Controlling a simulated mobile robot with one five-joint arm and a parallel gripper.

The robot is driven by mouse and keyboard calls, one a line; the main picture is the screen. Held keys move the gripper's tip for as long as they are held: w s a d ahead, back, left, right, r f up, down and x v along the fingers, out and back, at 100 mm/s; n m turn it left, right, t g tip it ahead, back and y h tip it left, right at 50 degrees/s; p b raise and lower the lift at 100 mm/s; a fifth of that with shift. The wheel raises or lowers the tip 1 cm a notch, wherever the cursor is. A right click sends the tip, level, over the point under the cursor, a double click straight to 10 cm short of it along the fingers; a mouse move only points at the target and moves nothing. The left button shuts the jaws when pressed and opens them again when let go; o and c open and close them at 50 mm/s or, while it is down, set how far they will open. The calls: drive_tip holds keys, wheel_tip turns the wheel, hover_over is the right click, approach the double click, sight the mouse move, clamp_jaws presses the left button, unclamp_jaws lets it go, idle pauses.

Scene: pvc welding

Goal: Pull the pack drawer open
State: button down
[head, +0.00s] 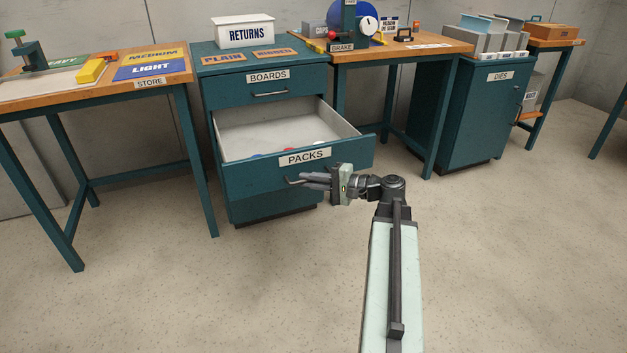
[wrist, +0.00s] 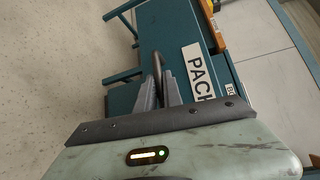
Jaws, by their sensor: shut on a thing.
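The pack drawer (head: 345,158), labelled PACKS, is the lower drawer of the teal cabinet (head: 222,120) and stands well out from it. Its pale inside shows, with small red, blue and white things partly hidden behind its front panel. My gripper (head: 302,180) is at the drawer front, below the PACKS label, shut on the drawer handle (head: 291,182). In the wrist view the dark handle (wrist: 158,64) runs between my two fingers (wrist: 160,92), beside the PACKS label (wrist: 197,70).
The BOARDS drawer (head: 269,86) above is shut. A RETURNS box (head: 243,31) stands on the cabinet top. Worktables flank the cabinet, the left one with a STORE label (head: 150,83). The DIES cabinet (head: 470,112) stands to the right. The floor (head: 250,290) in front is clear.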

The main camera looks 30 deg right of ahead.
drive_tip(key=shift+a, duration=0.2)
drive_tip(key=c, duration=1.5)
unclamp_jaws()
drive_tip(key=shift+d, duration=0.15)
drive_tip(key=p+v, duration=0.1)
drive_tip(key=v, duration=0.6)
drive_tip(key=shift+s+d, duration=0.25)
drive_tip(key=shift+s, duration=0.1)
drive_tip(key=shift+s, duration=0.1)
